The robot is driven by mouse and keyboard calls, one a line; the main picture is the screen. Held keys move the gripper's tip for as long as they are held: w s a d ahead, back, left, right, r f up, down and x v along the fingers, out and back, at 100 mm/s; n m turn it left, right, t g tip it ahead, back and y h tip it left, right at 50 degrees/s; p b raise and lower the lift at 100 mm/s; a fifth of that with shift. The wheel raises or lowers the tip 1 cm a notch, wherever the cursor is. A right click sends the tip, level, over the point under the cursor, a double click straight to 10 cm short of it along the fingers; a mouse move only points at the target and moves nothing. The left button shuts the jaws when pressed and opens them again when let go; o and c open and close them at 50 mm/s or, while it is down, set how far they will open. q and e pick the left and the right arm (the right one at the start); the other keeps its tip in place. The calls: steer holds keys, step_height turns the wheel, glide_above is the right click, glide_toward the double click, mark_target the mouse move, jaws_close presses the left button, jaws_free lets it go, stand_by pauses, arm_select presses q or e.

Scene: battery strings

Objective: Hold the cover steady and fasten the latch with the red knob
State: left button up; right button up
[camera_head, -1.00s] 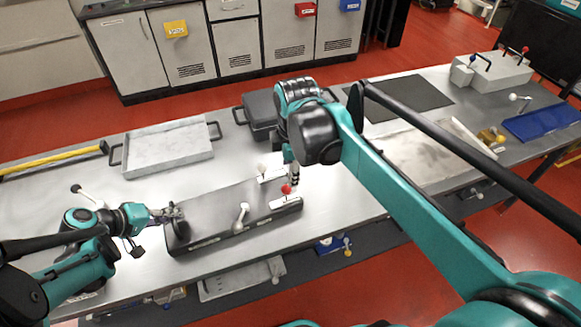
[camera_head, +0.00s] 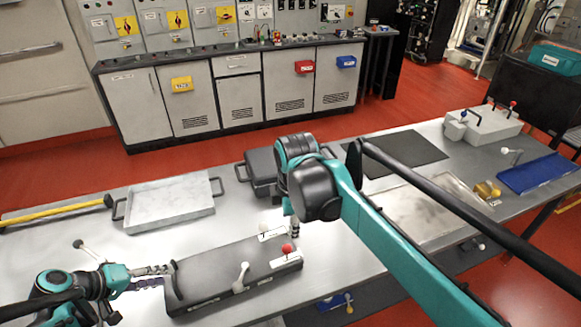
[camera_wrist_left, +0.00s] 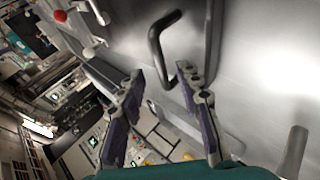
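The dark grey cover (camera_head: 215,280) lies on the long metal table, with a black handle (camera_head: 175,283) at its left end and a white lever (camera_head: 241,275) on its front. A red-knobbed latch (camera_head: 287,249) sits at its right end, beside a white-knobbed one (camera_head: 264,228). My left gripper (camera_head: 158,276) is open at the handle end, fingers spread and holding nothing. In the left wrist view the black handle (camera_wrist_left: 158,45) shows just beyond the spread fingers (camera_wrist_left: 160,82). My right gripper (camera_head: 295,230) points down just behind the red knob; its fingers are too small to read.
A grey tray (camera_head: 170,207) stands behind on the left, and a black case (camera_head: 262,168) stands behind the cover. A dark mat (camera_head: 408,149), a blue tray (camera_head: 537,172) and a grey block with knobs (camera_head: 483,127) lie to the right. My right arm crosses over the table.

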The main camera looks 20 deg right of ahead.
arm_select(q)
steer(key=s+r+y+p, duration=0.2)
steer(key=s+r+p, duration=0.2)
steer(key=r, duration=0.3)
steer(key=s+r+m+t+y+p, duration=0.1)
steer(key=s+r+y+p, duration=0.2)
steer(key=r+p, duration=0.3)
steer(key=s+r+t+y+p, duration=0.1)
steer(key=s+r+y+p, duration=0.1)
steer(key=s+r+p, duration=0.3)
step_height(320, 180, up, 4)
steer(key=shift+s+m+y, duration=0.3)
steer(key=shift+s, duration=0.3)
arm_select(e)
step_height(320, 180, up, 16)
steer(key=shift+f, duration=0.1)
